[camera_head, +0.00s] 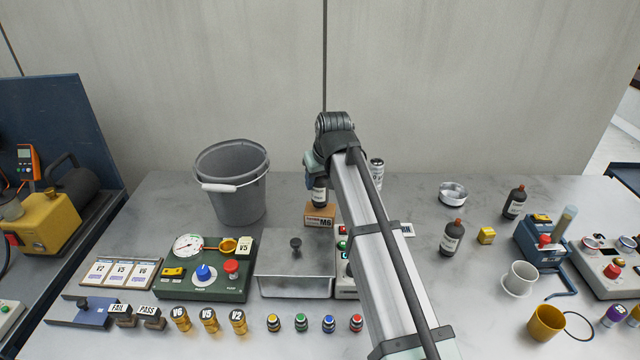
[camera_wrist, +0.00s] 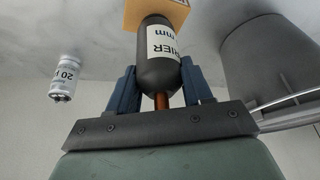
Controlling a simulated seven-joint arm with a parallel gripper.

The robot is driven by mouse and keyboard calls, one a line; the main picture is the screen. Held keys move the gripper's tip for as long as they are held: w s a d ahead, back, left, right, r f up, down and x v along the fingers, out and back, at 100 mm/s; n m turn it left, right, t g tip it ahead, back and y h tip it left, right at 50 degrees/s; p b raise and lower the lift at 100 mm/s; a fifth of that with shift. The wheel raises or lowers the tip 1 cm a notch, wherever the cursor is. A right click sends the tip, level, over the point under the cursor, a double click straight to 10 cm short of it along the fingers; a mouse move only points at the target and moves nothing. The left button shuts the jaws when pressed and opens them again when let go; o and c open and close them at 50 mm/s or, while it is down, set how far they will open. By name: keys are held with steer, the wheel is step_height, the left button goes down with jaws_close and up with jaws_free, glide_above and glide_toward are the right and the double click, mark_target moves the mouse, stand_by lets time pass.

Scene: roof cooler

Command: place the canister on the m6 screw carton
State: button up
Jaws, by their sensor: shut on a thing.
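The canister (camera_head: 319,192) is dark with a white label, and its copper stub shows in the wrist view (camera_wrist: 161,101). My gripper (camera_wrist: 161,88) is shut on it, with a blue finger on each side near the stub end. The canister is upright directly over the M6 screw carton (camera_head: 320,216), a small brown box behind the metal lidded box. In the wrist view, its far end meets the carton (camera_wrist: 140,14) at the top edge. It looks to be at the carton's top, but I cannot tell whether it rests there. My arm hides part of the area to the right.
A grey bucket (camera_head: 232,185) stands close to the left. A silver can (camera_head: 376,172) stands behind my arm on the right. The lidded metal box (camera_head: 295,268) and green control panel (camera_head: 206,268) are in front. Other dark bottles (camera_head: 452,237) stand farther right.

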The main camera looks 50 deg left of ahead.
steer(key=shift+f, duration=0.7)
steer(key=shift+f, duration=0.15)
steer(key=o, duration=1.2)
steer(key=shift+o, duration=0.2)
steer(key=v, duration=1.2)
